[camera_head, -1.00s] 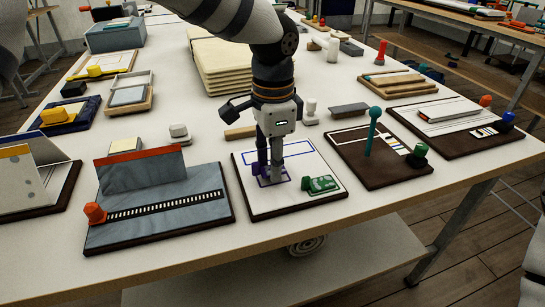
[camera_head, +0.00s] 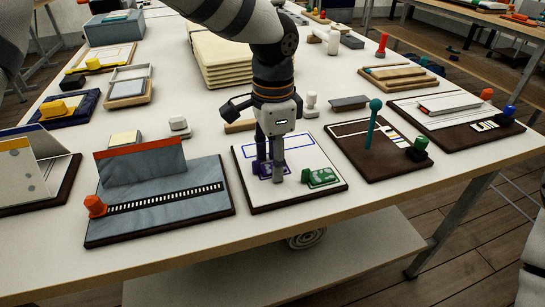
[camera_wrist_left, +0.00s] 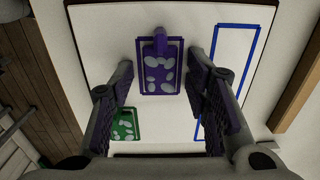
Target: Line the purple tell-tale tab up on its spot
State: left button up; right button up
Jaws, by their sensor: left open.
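The purple tell-tale tab (camera_wrist_left: 161,74), with pale patches and a raised grip, lies flat on a white board (camera_head: 248,196). In the left wrist view it sits inside a purple outline (camera_wrist_left: 138,68), roughly parallel to it, with narrow margins. My left gripper (camera_head: 271,176) points down over the tab in the head view, partly hiding it. In the left wrist view its open fingers (camera_wrist_left: 161,100) stand apart on both sides of the tab, with gaps between. My right gripper is not in view.
A green tab (camera_head: 321,178) lies on the same board, beside the fingers. An empty blue outline (camera_wrist_left: 236,72) is also there. A grey panel board (camera_head: 170,220) with an upright stands left; a dark board (camera_head: 390,170) with a teal post stands right.

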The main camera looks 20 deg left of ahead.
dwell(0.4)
pick_arm(q)
notch_tip(320, 180, up, 7)
dwell(0.4)
